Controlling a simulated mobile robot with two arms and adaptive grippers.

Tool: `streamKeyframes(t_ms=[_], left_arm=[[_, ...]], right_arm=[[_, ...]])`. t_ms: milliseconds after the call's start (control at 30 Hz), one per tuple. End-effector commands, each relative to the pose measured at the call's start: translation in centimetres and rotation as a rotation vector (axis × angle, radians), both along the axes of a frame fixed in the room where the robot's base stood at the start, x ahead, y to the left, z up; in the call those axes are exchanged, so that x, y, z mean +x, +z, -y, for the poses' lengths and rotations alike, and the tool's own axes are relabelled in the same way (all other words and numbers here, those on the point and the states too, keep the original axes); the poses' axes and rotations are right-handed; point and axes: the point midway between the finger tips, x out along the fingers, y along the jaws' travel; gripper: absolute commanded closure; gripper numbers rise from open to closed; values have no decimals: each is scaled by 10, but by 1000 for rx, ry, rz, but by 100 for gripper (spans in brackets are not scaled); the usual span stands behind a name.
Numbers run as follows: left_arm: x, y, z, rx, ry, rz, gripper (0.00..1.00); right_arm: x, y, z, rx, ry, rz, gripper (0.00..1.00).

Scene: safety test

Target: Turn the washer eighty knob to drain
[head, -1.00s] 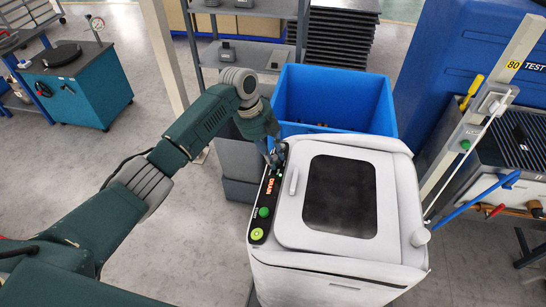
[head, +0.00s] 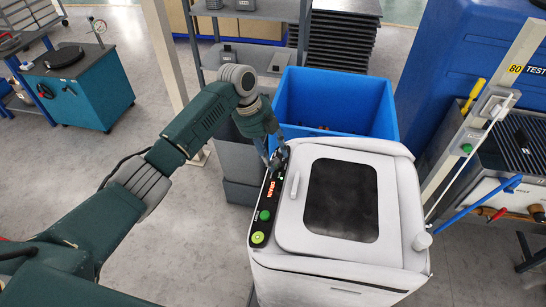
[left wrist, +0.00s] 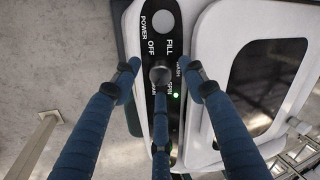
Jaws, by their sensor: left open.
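The white washer (head: 290,240) stands in the middle of the head view, with a black control strip (head: 257,222) along its left edge. Red display text (head: 271,190) on the strip appears to read DRAIN. In the left wrist view the round grey knob (left wrist: 160,73) sits among the labels OFF, FILL, WASH, SPIN and a partly hidden one. A small green light (left wrist: 176,96) glows by SPIN. My left gripper (head: 277,157) is over the strip's far end. In the wrist view its three blue fingers (left wrist: 160,78) are spread open around the knob. Contact cannot be told.
A blue bin (head: 335,100) stands right behind the washer. A green button (head: 264,215) and a yellow-green button (head: 257,238) lie on the near strip. A post with handles and a blue unit (head: 430,70) stand at the right.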

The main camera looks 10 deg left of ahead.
Motion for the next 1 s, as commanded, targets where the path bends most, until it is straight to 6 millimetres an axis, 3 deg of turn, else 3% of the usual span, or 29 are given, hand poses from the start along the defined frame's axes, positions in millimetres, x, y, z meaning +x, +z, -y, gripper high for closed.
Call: streamKeyframes(t_ms=[300, 500, 1000], left_arm=[[-2, 65, -22, 1, 4, 5, 57], [-4, 92, -31, 1, 3, 5, 57], [-5, 101, -33, 0, 4, 2, 57]], right_arm=[[0, 0, -2, 2, -1, 0, 100], [-1, 0, -2, 2, -1, 0, 100], [-1, 0, -2, 2, -1, 0, 100]])
